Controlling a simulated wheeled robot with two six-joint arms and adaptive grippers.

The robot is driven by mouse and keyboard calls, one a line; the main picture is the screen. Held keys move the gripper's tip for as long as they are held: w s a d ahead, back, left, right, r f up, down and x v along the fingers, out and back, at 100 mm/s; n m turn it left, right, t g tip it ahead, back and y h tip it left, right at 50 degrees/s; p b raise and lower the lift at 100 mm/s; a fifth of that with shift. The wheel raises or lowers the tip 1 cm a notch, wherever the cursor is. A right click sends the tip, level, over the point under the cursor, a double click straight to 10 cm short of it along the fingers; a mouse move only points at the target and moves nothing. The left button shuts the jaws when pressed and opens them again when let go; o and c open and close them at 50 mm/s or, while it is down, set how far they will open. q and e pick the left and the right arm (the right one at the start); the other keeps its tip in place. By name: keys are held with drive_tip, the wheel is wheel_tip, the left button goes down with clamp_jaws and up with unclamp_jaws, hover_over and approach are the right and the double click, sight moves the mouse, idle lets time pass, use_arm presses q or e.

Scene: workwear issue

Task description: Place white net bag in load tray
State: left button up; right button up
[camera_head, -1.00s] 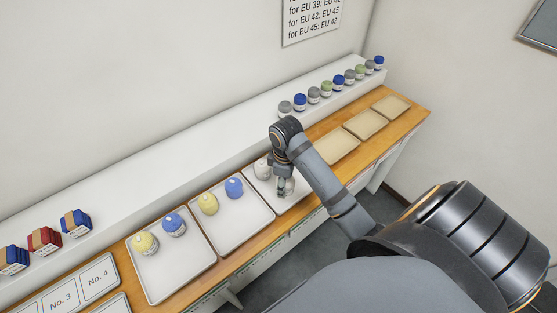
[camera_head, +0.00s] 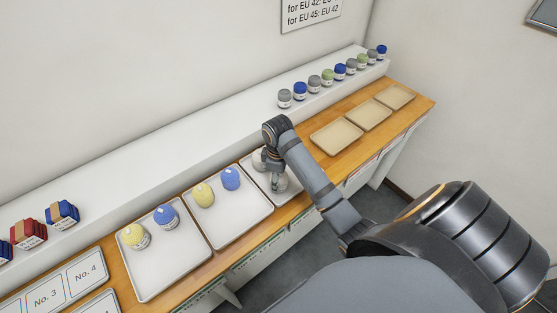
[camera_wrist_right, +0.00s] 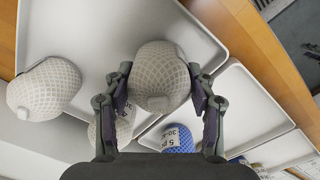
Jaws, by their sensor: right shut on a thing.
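My right gripper (camera_wrist_right: 160,90) is shut on a white net bag (camera_wrist_right: 158,70), with a finger on each side of it. In the head view this gripper (camera_head: 275,177) is over the third white load tray (camera_head: 290,191), and the held bag (camera_head: 281,185) shows below it. Whether the bag touches the tray is hidden. Another white net bag (camera_head: 259,159) lies at the back of that tray, partly behind my gripper; in the right wrist view a white bag (camera_wrist_right: 42,88) is at the left. My left gripper is not in view.
Two trays to the left (camera_head: 158,281) (camera_head: 240,228) each hold a yellow and a blue bag. Three empty beige trays (camera_head: 336,137) lie to the right. Several jars (camera_head: 327,76) and boxed packs (camera_head: 62,214) stand on the raised white shelf.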

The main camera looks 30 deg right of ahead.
drive_tip(key=o, duration=1.2)
drive_tip(key=shift+r, duration=0.1)
wheel_tip(320, 180, up, 4)
drive_tip(key=shift+r+p, duration=0.1)
drive_tip(key=shift+p, duration=0.8)
wheel_tip(320, 180, up, 8)
drive_tip(key=p, duration=0.8)
drive_tip(key=shift+s+a, duration=0.1)
drive_tip(key=shift+s, duration=0.05)
